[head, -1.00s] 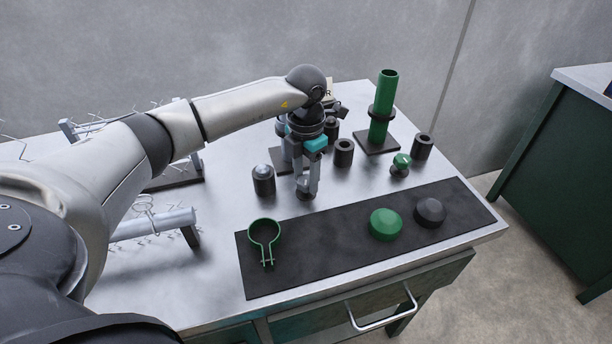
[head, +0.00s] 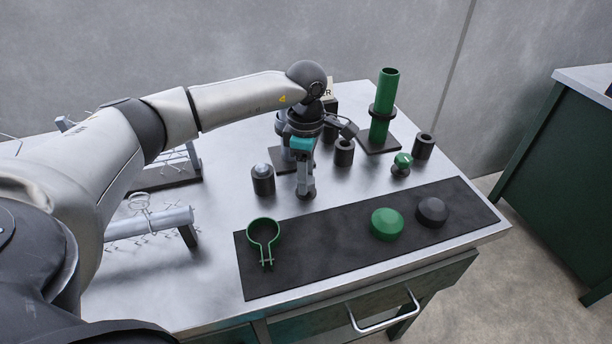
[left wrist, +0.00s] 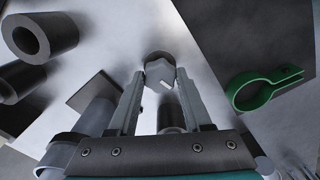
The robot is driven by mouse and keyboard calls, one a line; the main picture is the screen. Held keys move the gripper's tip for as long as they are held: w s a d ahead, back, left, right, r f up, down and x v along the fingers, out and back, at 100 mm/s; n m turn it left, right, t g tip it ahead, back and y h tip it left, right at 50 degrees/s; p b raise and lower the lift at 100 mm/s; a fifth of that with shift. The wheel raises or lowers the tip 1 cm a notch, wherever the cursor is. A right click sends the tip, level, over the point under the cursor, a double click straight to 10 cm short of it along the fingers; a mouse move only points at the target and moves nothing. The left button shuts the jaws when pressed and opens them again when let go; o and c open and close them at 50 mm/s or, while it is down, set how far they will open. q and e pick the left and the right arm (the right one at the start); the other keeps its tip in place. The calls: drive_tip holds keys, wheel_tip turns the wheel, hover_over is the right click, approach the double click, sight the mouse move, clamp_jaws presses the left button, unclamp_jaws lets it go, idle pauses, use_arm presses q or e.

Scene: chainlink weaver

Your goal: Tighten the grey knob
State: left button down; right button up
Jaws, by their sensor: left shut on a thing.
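My left gripper (head: 305,188) points down at the table, and its two fingers are closed around the grey knob. In the left wrist view the grey knob (left wrist: 160,66) sits between the fingertips of the gripper (left wrist: 160,78), with a small white mark on its near face. In the head view the fingers mostly hide the knob, and only a dark part below them shows. I cannot see how the knob is seated underneath. My right gripper is in neither view.
A black mat (head: 335,238) in front holds a green clamp (head: 264,238), a green cap (head: 387,223) and a dark cap (head: 432,211). A green tube (head: 384,100), a green-topped knob (head: 401,161) and several black cylinders stand nearby. Wire racks stand at left.

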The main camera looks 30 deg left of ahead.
use_arm(q)
drive_tip(key=m, duration=0.4)
drive_tip(key=shift+m+b, duration=0.3)
drive_tip(key=shift+b, duration=0.05)
drive_tip(key=m, duration=0.3)
drive_tip(key=shift+m+b, duration=0.3)
drive_tip(key=shift+m, duration=0.1)
drive_tip(key=m, duration=0.2)
drive_tip(key=shift+m, duration=0.3)
drive_tip(key=shift+m+b, duration=0.35)
drive_tip(key=shift+m, duration=0.55)
drive_tip(key=m, duration=0.3)
drive_tip(key=shift+m+b, duration=0.3)
drive_tip(key=shift+m, duration=1.6)
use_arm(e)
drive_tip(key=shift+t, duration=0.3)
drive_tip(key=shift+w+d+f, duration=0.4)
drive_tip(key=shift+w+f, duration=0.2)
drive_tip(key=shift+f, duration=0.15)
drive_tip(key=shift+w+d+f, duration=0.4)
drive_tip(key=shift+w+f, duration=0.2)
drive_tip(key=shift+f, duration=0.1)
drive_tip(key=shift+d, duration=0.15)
use_arm(q)
drive_tip(key=shift+c, duration=1.7)
unclamp_jaws()
